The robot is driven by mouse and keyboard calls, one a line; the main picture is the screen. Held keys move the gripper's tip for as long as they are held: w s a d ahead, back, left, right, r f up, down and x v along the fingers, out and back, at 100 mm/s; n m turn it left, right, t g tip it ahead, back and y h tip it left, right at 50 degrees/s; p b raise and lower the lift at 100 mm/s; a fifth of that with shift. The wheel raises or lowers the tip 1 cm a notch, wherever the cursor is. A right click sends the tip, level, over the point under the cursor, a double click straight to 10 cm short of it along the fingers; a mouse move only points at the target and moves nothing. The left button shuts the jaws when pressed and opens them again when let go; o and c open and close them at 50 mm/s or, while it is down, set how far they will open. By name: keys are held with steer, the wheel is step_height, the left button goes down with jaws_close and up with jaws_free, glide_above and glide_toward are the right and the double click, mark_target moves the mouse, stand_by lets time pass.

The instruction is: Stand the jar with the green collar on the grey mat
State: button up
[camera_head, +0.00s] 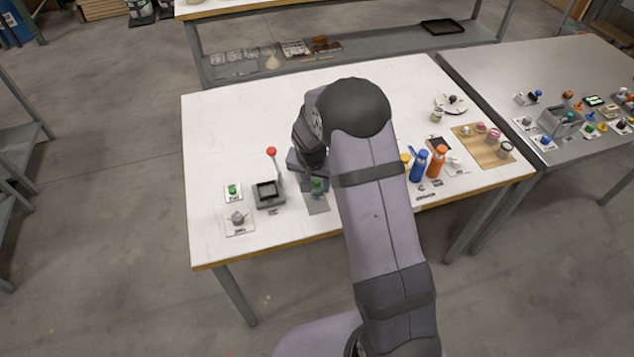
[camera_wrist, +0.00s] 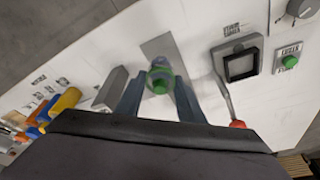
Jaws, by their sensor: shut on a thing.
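The jar with the green collar (camera_wrist: 159,76) is between the two fingers of my gripper (camera_wrist: 158,96) in the wrist view. My gripper is shut on it. The jar also shows in the head view (camera_head: 317,185), below my wrist and partly hidden by it. The grey mat (camera_head: 317,206) lies on the white table just in front of the jar in the head view. The mat also shows beside the jar in the wrist view (camera_wrist: 160,45). The jar overlaps the mat in both views. I cannot tell whether its base touches the mat.
A grey box-like device (camera_head: 269,204) with a red-knobbed lever (camera_head: 271,152) stands left of the mat. A green button (camera_head: 233,190) and a grey knob (camera_head: 237,217) sit farther left. Blue (camera_head: 419,166) and orange (camera_head: 437,162) bottles stand to the right. The table's front left is clear.

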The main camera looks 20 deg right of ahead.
steer(key=shift+f+b, duration=1.1)
steer(key=shift+f, duration=0.3)
steer(key=shift+f+b, duration=0.5)
steer(key=shift+b, duration=0.25)
stand_by(0.6)
steer(key=o, duration=1.2)
steer(key=shift+o, duration=0.6)
steer(key=shift+o, duration=1)
steer(key=shift+r, duration=0.2)
steer(key=shift+r+p, duration=2.25)
steer(key=shift+r, duration=1.1)
